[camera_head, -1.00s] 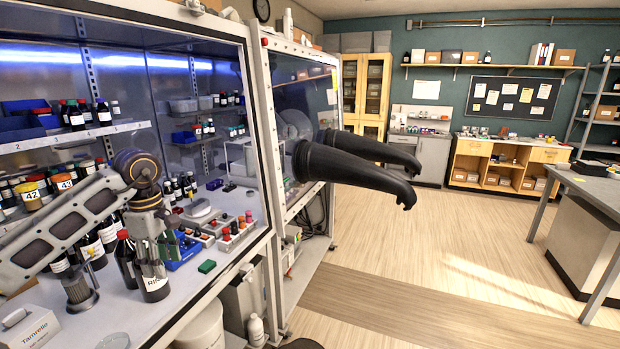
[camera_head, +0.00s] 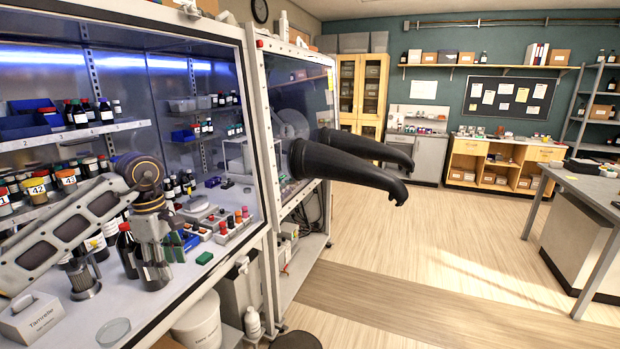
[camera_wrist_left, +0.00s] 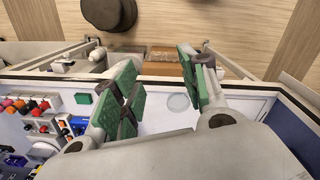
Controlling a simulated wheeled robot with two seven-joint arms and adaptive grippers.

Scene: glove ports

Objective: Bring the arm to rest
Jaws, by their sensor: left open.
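My left arm (camera_head: 65,230) reaches in from the left over the bench inside the open-fronted cabinet. Its left gripper (camera_head: 162,252) points down and has green finger pads. In the head view it overlaps a dark bottle (camera_head: 152,276); I cannot tell whether they touch. In the left wrist view the gripper (camera_wrist_left: 160,92) is open, its two pads wide apart with nothing between them. Past the pads lie the white bench surface and a round clear dish (camera_wrist_left: 178,102). My right gripper is not in view.
The bench holds a clear dish (camera_head: 114,332), a white box (camera_head: 30,318), a green block (camera_head: 204,258) and several bottles. A numbered shelf (camera_head: 75,134) is behind the arm. Black gloves (camera_head: 350,170) stick out of the neighbouring cabinet. Open floor (camera_head: 450,240) lies to the right.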

